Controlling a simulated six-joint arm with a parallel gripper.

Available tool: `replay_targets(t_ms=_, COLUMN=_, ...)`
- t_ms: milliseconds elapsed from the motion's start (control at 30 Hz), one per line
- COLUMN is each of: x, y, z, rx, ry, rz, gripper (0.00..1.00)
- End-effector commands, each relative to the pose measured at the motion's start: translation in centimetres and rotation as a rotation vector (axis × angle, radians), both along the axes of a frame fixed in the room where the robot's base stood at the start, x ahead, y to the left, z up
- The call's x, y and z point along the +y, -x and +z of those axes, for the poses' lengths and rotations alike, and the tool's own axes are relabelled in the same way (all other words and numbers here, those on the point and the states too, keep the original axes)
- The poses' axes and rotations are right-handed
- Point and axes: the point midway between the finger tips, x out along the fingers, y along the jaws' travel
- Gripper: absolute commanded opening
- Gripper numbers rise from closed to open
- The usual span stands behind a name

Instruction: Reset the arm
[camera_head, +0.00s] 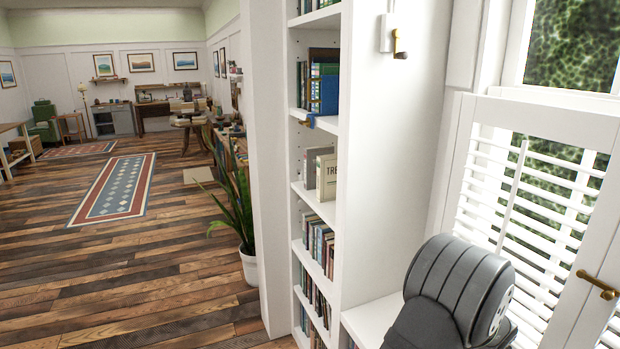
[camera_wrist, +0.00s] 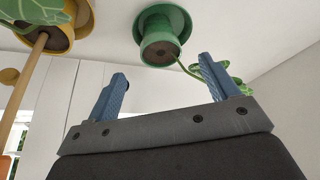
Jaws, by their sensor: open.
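My gripper (camera_wrist: 161,68) shows in the wrist view, with two blue ribbed fingers spread wide apart on a dark grey bar. It is open, and nothing is held between the fingers. A green pot (camera_wrist: 158,50) with dark soil appears just beyond the gap between the fingers, apart from them as far as I can tell. In the head view a grey rounded link of my arm (camera_head: 460,285) is at the lower right, in front of the shuttered window. The gripper itself is not visible in the head view.
A yellow pot (camera_wrist: 84,14) with a stem and green leaves is at the wrist view's upper left. In the head view, a white bookshelf (camera_head: 340,150) and a louvred shutter (camera_head: 525,190) stand near my arm. The plank floor (camera_head: 165,260) at left is largely open.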

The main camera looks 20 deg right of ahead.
Motion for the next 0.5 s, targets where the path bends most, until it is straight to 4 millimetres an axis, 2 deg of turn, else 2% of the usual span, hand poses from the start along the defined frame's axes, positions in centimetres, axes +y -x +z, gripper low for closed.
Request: replay_targets(t_ms=500, x=-2.6, y=-1.8, z=-7.8, rx=0.002, ry=-0.003, rz=0.002, gripper=0.80)
